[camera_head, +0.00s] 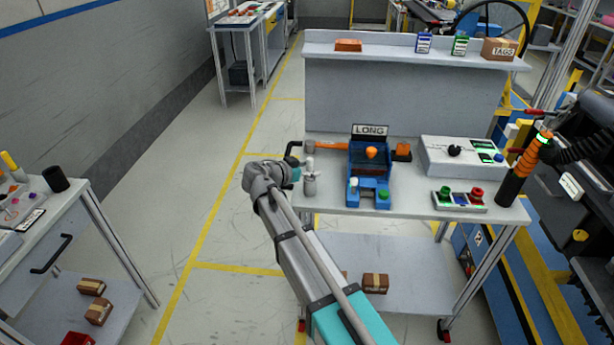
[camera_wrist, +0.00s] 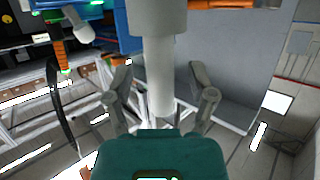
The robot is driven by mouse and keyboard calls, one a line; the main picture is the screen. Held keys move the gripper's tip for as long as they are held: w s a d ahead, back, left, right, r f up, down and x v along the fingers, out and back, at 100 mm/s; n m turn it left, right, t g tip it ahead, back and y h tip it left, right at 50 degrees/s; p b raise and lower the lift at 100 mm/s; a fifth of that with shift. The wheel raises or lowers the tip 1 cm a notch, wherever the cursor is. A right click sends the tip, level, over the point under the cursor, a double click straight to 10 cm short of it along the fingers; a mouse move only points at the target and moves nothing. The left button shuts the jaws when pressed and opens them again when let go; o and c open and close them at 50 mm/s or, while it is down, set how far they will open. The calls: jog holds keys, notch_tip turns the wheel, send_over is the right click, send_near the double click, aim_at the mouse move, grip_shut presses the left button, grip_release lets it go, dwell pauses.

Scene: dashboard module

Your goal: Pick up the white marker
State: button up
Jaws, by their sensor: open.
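The white marker (camera_head: 309,164) stands upright in a grey round holder (camera_head: 310,187) at the left end of the workbench. In the wrist view the white marker (camera_wrist: 159,80) runs between the two fingers of my gripper (camera_wrist: 161,92), with the wider grey holder (camera_wrist: 157,18) above it in that picture. The fingers are open, with a visible gap on each side of the marker. In the head view my gripper (camera_head: 297,172) points right at the marker, and its fingers are hard to make out.
The workbench (camera_head: 415,205) also holds a blue fixture (camera_head: 367,190) under a LONG sign (camera_head: 370,131), a white box (camera_head: 460,157) and a button panel (camera_head: 458,199). An orange-and-black tool (camera_head: 325,147) lies just behind the marker. Open floor (camera_head: 215,220) lies left of the bench.

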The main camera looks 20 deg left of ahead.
dwell(0.5)
grip_shut()
